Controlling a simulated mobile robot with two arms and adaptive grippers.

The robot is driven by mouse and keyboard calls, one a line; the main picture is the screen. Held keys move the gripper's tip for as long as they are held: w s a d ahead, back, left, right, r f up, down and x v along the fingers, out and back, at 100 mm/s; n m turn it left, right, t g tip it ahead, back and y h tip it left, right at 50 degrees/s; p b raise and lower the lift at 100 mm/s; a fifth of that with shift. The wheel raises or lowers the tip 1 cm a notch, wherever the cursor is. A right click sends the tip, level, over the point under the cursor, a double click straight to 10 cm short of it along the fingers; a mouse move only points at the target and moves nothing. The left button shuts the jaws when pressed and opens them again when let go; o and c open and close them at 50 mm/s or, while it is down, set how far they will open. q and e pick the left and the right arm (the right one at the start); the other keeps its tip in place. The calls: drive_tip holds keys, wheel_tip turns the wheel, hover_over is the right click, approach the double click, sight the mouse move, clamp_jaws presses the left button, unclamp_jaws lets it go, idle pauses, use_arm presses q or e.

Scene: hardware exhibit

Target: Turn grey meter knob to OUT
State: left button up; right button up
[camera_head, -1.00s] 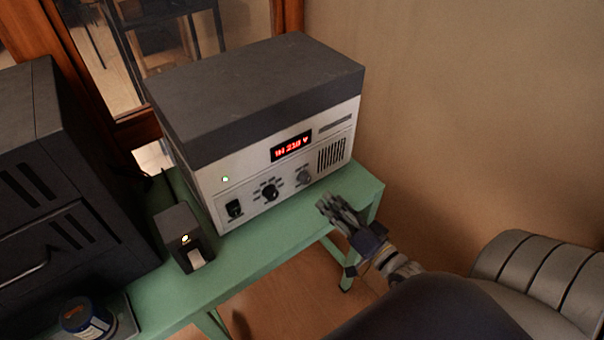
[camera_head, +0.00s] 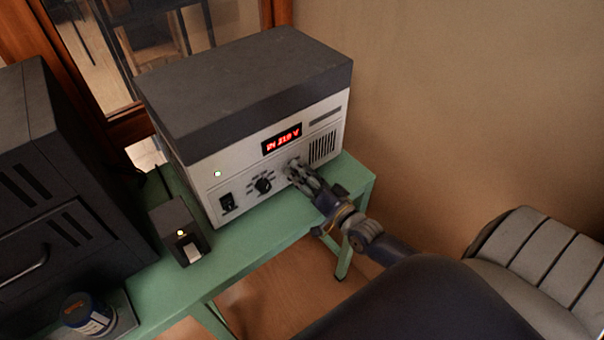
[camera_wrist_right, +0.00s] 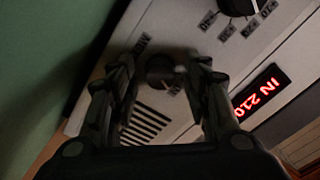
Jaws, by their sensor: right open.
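The grey meter knob (camera_wrist_right: 160,72) is on the front panel of a white device with a dark top (camera_head: 245,85). In the right wrist view it lies between the two fingers of my right gripper (camera_wrist_right: 163,63), with a gap on each side. In the head view my right gripper (camera_head: 300,172) is at the panel and mostly hides the knob. The gripper is open. The red display (camera_head: 282,139) reads IN and a number with V; it also shows in the right wrist view (camera_wrist_right: 262,92). My left gripper is not in view.
A black knob (camera_head: 263,185) and a black switch (camera_head: 227,202) sit left on the panel. A small black box (camera_head: 180,230) stands on the green table (camera_head: 240,240). A dark cabinet (camera_head: 60,190) and a round tin (camera_head: 90,314) are at left.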

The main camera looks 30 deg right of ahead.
drive_tip(key=shift+c, duration=0.9)
drive_tip(key=shift+s, duration=0.1)
clamp_jaws()
drive_tip(key=shift+r+n+p, duration=0.1)
drive_tip(key=shift+n+p, duration=0.2)
drive_tip(key=shift+n, duration=0.2)
drive_tip(key=n+p, duration=0.1)
drive_tip(key=n, duration=0.1)
drive_tip(key=shift+n, duration=0.4)
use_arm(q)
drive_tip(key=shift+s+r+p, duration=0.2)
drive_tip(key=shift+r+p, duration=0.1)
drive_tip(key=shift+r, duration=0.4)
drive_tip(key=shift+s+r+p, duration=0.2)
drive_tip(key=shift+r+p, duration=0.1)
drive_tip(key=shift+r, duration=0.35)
use_arm(e)
drive_tip(key=shift+a+n, duration=0.1)
drive_tip(key=shift+n, duration=1.9)
drive_tip(key=shift+o, duration=0.9)
unclamp_jaws()
